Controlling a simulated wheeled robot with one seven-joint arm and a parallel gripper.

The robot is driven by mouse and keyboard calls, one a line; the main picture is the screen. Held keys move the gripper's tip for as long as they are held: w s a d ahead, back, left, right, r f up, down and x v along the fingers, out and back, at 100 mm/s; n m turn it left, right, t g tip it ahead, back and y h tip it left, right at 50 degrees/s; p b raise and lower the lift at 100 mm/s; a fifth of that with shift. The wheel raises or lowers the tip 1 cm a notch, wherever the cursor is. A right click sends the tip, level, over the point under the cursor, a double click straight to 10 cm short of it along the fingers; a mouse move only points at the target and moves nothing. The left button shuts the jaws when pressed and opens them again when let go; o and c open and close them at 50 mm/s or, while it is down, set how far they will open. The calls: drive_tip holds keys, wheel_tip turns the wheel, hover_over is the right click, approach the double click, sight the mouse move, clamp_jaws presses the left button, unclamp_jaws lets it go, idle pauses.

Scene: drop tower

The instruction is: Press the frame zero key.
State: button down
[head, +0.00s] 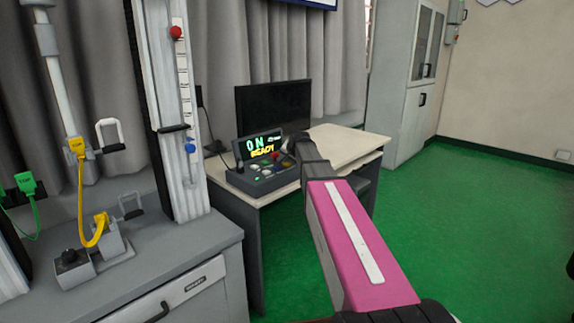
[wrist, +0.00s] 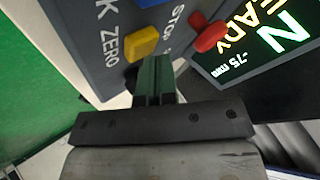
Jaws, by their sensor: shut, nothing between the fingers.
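In the wrist view the yellow key (wrist: 141,42) sits beside the label "ZERO" (wrist: 110,47). The red key (wrist: 210,37) sits beside the label "STOP". Part of a blue key (wrist: 150,2) shows at the top edge. My gripper (wrist: 153,68) is shut and empty, its fingertips just below the yellow key in the wrist view. I cannot tell whether they touch it. In the head view my arm's end (head: 299,143) is at the box's right side.
A dark monitor (head: 272,105) stands behind the box on the pale desk (head: 345,143). At left, a grey bench (head: 170,262) carries a tall rail column (head: 180,110) and yellow and green cables. The green floor (head: 470,230) at right is clear.

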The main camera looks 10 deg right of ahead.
drive_tip(key=shift+r, duration=0.75)
drive_tip(key=shift+r, duration=2.5)
